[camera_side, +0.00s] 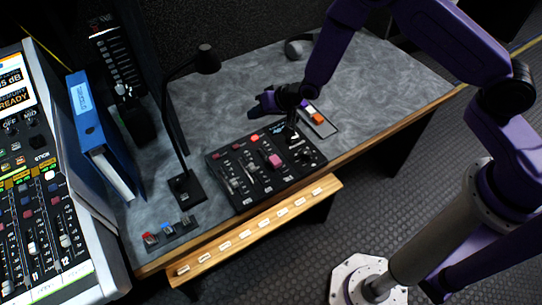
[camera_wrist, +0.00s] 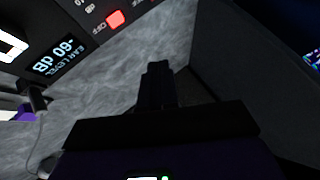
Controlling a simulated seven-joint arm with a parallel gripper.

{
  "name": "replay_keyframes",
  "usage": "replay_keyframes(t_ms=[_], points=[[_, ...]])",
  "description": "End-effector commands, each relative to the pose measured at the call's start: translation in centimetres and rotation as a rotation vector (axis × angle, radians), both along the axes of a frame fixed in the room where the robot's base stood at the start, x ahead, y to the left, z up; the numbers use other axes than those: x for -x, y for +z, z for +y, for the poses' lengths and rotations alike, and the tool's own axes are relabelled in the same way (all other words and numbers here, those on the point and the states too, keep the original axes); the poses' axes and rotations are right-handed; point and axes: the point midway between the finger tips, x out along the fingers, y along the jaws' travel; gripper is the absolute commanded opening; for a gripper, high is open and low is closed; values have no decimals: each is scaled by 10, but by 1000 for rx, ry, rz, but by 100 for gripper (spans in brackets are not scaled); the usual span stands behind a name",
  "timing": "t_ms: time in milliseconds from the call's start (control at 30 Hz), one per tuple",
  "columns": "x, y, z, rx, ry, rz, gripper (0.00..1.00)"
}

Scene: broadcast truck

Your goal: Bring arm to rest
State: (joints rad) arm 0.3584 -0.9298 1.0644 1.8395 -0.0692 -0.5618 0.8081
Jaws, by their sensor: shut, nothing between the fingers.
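My purple arm reaches over the grey desktop from the right in the side view. My gripper (camera_side: 262,106) is above the desk, just behind the black control panel (camera_side: 240,192), and points to the left. In the wrist view the dark fingers of my gripper (camera_wrist: 158,68) are together, with nothing held between them. The panel's lit red button (camera_side: 255,138) is close below the gripper; it also shows in the wrist view (camera_wrist: 115,18), beside a small lit display (camera_wrist: 58,60). My forearm and wrist hide part of the desk behind them.
A blue binder (camera_side: 88,125) and a mixing console (camera_side: 60,225) are further left. A computer mouse (camera_side: 298,48) lies behind. A small tray (camera_side: 320,121) is right of the gripper. The desk's right part is clear.

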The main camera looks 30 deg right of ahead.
Motion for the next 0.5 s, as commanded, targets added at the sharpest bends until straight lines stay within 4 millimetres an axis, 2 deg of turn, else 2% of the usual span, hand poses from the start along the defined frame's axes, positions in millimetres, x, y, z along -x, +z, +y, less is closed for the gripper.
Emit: replay_keyframes(t_ms=[367,500], points=[[1,2,1,4,5,0,0],[13,21,5,48,56,9,0]])
